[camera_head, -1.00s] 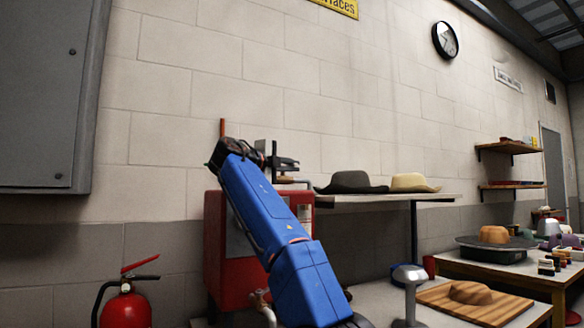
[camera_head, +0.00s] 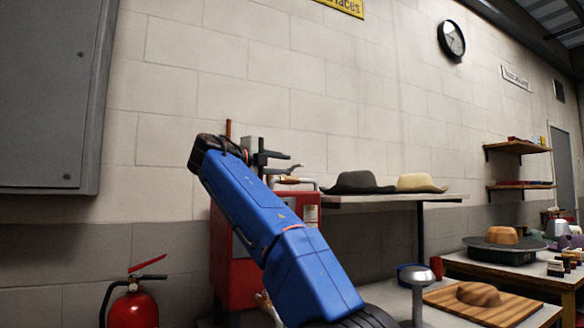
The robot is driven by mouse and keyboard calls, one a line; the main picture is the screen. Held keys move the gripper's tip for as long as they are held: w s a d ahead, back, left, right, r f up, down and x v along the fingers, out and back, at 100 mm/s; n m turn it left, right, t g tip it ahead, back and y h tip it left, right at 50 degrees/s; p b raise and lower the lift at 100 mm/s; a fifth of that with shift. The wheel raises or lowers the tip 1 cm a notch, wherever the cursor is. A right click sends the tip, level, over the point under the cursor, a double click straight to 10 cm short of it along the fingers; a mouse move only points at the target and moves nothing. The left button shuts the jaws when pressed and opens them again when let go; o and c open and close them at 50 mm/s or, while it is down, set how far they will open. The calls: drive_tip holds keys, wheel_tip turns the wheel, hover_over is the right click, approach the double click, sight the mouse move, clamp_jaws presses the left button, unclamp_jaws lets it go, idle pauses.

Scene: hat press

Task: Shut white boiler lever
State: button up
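The red boiler (camera_head: 236,282) stands against the wall, largely hidden behind my blue arm. A small pale lever (camera_head: 263,301) shows low on its front, beside the arm's lower edge; it is partly covered and its exact position is hard to read.
A curved metal piece and a handle (camera_head: 291,180) sit on the boiler's top near my gripper. A shelf (camera_head: 395,199) with two hats is to the right. A red fire extinguisher (camera_head: 133,308) stands at lower left. A table with a wooden board (camera_head: 455,304) is at right.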

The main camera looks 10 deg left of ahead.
drive_tip(key=v, duration=0.9)
drive_tip(key=shift+s+a, duration=0.2)
drive_tip(key=shift+s, duration=0.1)
